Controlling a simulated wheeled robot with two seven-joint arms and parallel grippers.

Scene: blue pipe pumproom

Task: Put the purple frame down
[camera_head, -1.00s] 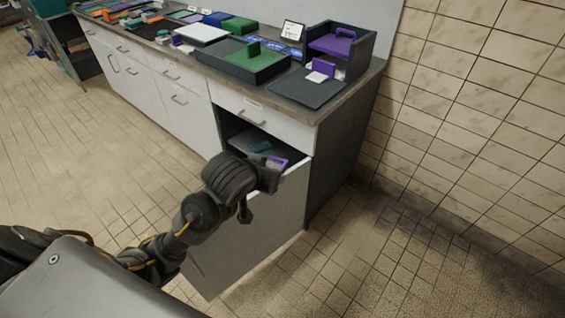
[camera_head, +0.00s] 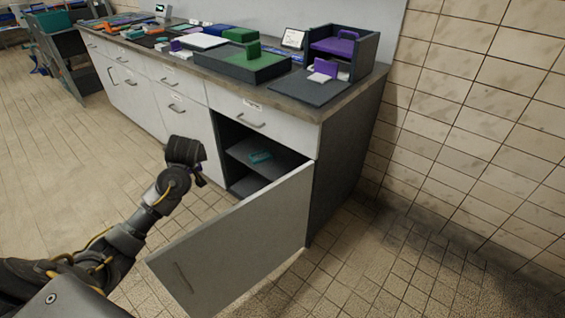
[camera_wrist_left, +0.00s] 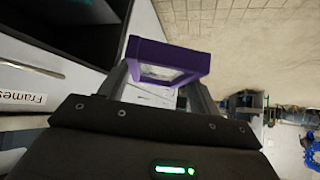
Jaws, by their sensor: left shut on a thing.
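The purple frame (camera_wrist_left: 168,60) is a small rectangular ring with a pale opening, between the two fingers of my left gripper (camera_wrist_left: 165,82) in the left wrist view. The gripper is shut on it. In the head view my left gripper (camera_head: 200,172) is in the air in front of the cabinet, left of its open door; the frame is mostly hidden there by the wrist. My right gripper is not in view.
The open cabinet door (camera_head: 240,245) juts into the room. Inside the cabinet a teal item (camera_head: 260,156) lies on a shelf (camera_head: 240,155). The counter (camera_head: 300,105) holds a green-topped tray (camera_head: 245,66), a dark mat (camera_head: 308,88) and a dark bin (camera_head: 365,62) with purple pieces.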

